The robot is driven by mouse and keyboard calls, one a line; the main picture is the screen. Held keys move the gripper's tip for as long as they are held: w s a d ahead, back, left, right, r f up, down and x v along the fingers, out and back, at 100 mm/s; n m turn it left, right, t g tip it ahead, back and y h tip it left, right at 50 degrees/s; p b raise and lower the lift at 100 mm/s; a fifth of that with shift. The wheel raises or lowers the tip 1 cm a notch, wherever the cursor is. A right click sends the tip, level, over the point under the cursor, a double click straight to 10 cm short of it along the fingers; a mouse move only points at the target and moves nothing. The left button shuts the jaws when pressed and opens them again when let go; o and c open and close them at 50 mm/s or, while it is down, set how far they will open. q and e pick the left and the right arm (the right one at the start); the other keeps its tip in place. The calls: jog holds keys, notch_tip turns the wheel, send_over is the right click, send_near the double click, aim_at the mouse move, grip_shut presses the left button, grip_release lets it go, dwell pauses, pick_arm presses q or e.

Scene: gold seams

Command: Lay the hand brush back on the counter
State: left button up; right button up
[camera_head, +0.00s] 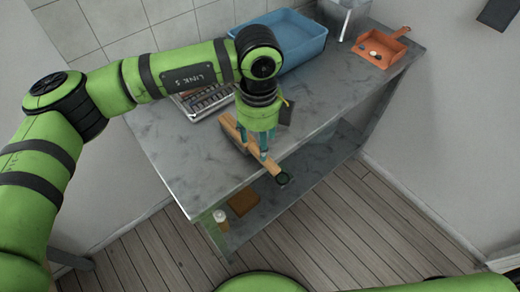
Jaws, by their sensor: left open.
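The fingers and palm hide part of the brush. I cannot tell whether they touch it. My right gripper is out of view.
A blue basin (300,45) stands at the back of the counter. A cutlery-like tray (205,103) sits behind my left arm. An orange dustpan (378,48) with small bits lies at the right end. A lower shelf (265,212) holds a brown block (243,203).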

pick_arm(q)
notch_tip(320, 180, up, 7)
jog(key=shift+f+b, duration=0.2)
jog(key=shift+b, duration=0.2)
